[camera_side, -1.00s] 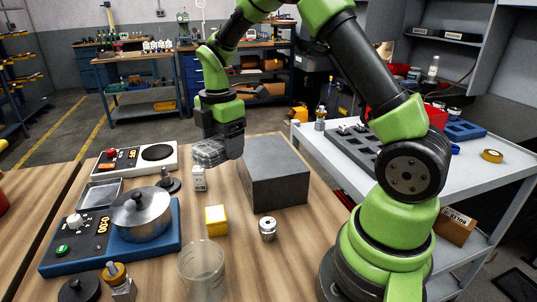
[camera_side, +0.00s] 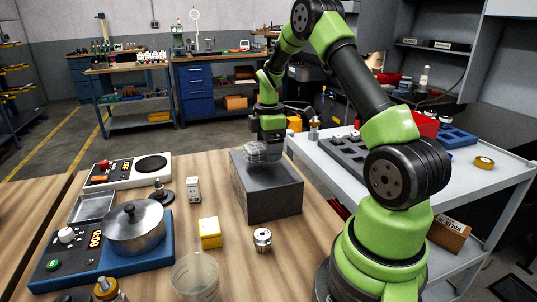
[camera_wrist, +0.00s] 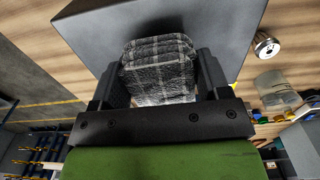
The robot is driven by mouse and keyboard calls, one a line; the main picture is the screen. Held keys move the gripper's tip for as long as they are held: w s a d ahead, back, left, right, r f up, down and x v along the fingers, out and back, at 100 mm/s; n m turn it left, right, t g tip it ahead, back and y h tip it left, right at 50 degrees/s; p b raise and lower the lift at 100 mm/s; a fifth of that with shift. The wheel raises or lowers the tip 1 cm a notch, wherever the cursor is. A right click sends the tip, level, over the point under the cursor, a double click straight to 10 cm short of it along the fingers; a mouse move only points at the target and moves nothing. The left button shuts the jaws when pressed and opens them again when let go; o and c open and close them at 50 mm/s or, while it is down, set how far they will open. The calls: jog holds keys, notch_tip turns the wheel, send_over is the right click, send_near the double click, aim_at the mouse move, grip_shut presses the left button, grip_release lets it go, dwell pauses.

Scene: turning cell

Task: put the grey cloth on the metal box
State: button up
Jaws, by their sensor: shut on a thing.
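The grey cloth (camera_side: 262,152) is a folded, checked bundle held between the fingers of my gripper (camera_side: 266,141). It also shows in the wrist view (camera_wrist: 158,68), between both fingers of my gripper (camera_wrist: 160,75). My gripper is shut on it. The metal box (camera_side: 268,196) is a dark grey block on the wooden table. In the side view the cloth is over the back part of the box's top; whether it touches the top I cannot tell. The box's top (camera_wrist: 100,25) lies behind the cloth in the wrist view.
A steel pot (camera_side: 135,228) stands on a blue-based unit at the left. A yellow block (camera_side: 210,233), a small metal cylinder (camera_side: 262,239), a white block (camera_side: 193,189) and a clear beaker (camera_side: 195,277) stand near the box. A grey cart (camera_side: 470,185) is at the right.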

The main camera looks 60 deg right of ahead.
jog(key=shift+f, duration=1.15)
jog(key=shift+f, duration=0.1)
jog(key=o, duration=0.9)
